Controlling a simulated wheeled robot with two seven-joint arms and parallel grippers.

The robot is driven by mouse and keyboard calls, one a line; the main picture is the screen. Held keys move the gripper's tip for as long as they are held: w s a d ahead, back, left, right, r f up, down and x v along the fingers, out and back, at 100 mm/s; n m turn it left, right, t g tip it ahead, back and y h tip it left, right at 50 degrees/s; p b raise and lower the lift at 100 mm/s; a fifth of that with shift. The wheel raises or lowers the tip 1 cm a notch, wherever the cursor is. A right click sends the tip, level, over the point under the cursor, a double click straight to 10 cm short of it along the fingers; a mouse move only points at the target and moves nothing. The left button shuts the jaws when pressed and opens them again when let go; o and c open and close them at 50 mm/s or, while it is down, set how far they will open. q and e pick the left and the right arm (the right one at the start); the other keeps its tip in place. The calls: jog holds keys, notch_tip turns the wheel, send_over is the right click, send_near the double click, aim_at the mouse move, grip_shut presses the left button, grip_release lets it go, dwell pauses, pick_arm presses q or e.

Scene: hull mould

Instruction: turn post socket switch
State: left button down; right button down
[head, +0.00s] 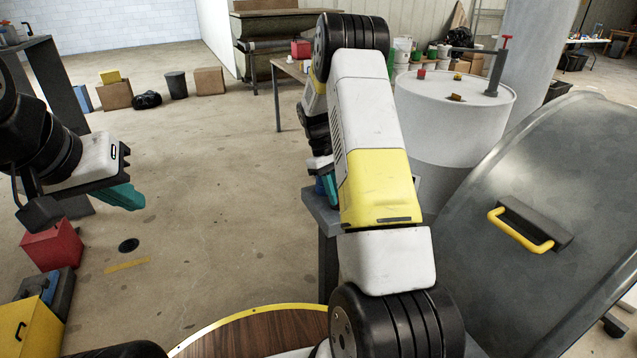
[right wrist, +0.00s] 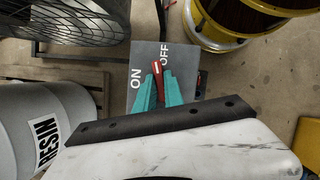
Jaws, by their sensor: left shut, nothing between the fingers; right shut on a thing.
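The post socket switch is a red knob (right wrist: 157,80) with a white mark on a grey plate (right wrist: 148,55) lettered ON at its left and OFF at its upper right. The knob's marked end points up between the words, nearer OFF. My right gripper (right wrist: 158,92) is shut on the knob, one teal finger on each side. In the head view the grey post top (head: 321,216) shows beside my right forearm, which hides most of the right gripper and the knob. My left gripper (head: 128,198) is shut and empty over the floor at the left.
A grey hull mould (head: 560,190) with a yellow handle (head: 520,232) stands at the right. A white drum (head: 452,120) is behind my right arm. A resin drum (right wrist: 40,115) and a fan (right wrist: 80,20) are near the post. A red box (head: 52,245) sits at the left.

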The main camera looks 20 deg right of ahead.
jog(key=shift+d+m+y, duration=0.1)
jog(key=shift+m+y, duration=0.6)
jog(key=shift+m, duration=1)
jog(key=shift+r, duration=0.1)
jog(key=c, duration=1.4)
grip_release()
jog(key=shift+c, duration=0.2)
jog(key=v, duration=0.7)
jog(key=shift+w+r, duration=0.25)
jog(key=shift+r, duration=0.05)
jog(key=shift+r, duration=0.1)
